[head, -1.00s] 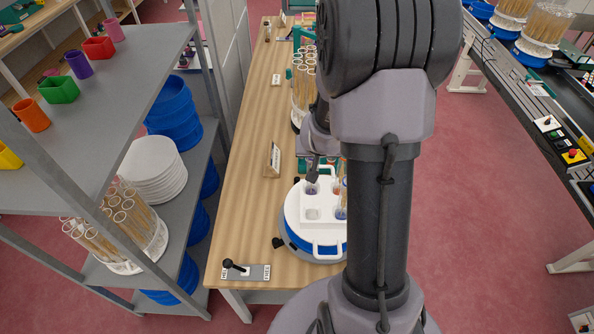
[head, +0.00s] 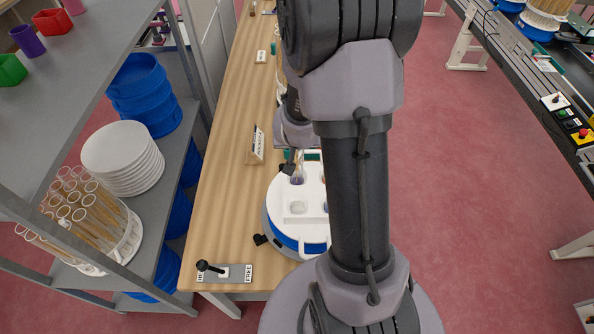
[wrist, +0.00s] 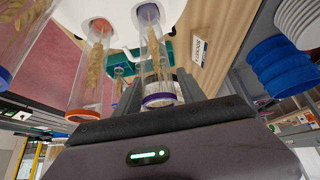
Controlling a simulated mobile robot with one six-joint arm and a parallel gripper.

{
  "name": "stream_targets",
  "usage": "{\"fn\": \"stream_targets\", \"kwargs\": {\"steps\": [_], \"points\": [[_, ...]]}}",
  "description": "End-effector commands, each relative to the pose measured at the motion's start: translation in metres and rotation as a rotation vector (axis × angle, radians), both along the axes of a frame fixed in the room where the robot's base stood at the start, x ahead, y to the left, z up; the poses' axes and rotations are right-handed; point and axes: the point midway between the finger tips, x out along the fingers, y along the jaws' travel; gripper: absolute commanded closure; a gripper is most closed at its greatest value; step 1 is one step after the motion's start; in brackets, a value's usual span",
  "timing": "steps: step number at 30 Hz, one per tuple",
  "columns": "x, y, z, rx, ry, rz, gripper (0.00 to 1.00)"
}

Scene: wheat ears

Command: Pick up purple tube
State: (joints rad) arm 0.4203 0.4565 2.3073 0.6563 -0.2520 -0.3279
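The purple tube (wrist: 151,45) is clear, with a purple rim and wheat inside. In the wrist view its other end meets a purple ring on the white rack (wrist: 122,10). My gripper (wrist: 160,90) has a dark finger on each side of this tube, close to its rim. Whether the fingers touch the glass is unclear. In the head view the tube (head: 297,178) shows at the rack (head: 283,210), with my gripper (head: 290,163) at its upper part. My arm hides much of the rack.
An orange-rimmed tube (wrist: 88,75) stands close beside the purple one, with another tube (wrist: 20,40) farther left. A sign (head: 256,145) and lever plate (head: 225,272) are on the wooden table (head: 215,205). A grey shelf (head: 85,55) stands left.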

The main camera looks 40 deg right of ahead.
Motion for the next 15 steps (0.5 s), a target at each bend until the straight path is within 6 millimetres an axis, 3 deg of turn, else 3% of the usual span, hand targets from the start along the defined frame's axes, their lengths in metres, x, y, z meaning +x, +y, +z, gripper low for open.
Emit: {"fn": "stream_targets", "kwargs": {"steps": [1, 6, 15], "points": [[0.0000, -0.0001, 0.0001, 0.000, 0.000, 0.000, 0.65], [-0.0001, 0.0000, -0.0003, 0.001, 0.001, 0.000, 0.98], [-0.0002, 0.0000, -0.0006, 0.001, 0.002, 0.000, 1.00]]}}
